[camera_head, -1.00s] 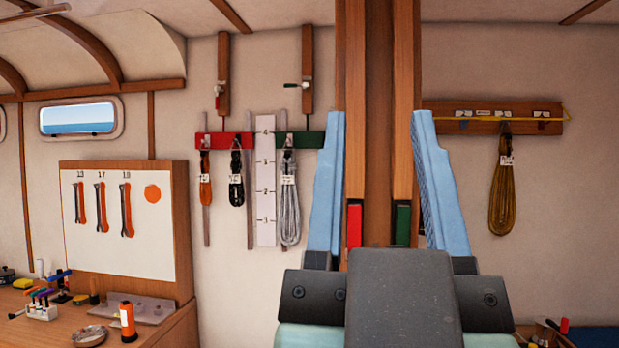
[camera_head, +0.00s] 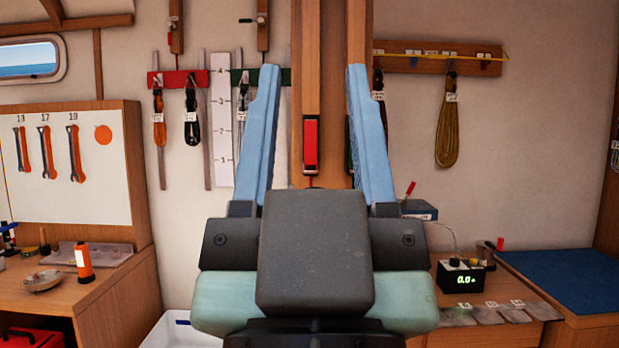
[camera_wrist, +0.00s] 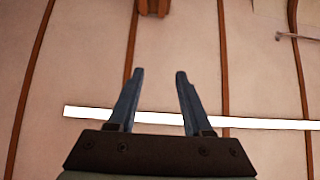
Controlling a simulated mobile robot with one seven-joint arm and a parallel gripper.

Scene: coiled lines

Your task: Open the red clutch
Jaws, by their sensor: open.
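A red block in a dark frame (camera_head: 311,145) is on the front of the wooden post (camera_head: 310,50) at the middle of the head view, with a thin dark line below it. It shows between my gripper's fingers, and I cannot tell how far ahead it is. A smaller red fitting (camera_head: 173,19) is on a short wooden strip at the upper left. I cannot tell which is the red clutch. My gripper (camera_head: 313,68) is raised, open and empty. The wrist view also shows my gripper (camera_wrist: 160,72) with its fingers apart; no red fitting shows there.
Coiled lines hang from a red board (camera_head: 168,79), a green board (camera_head: 240,76) and a wooden board (camera_head: 425,57). A tool board (camera_head: 70,160) stands at left. A bench with a meter (camera_head: 461,277) is at right. A light strip (camera_wrist: 270,123) crosses the wrist view.

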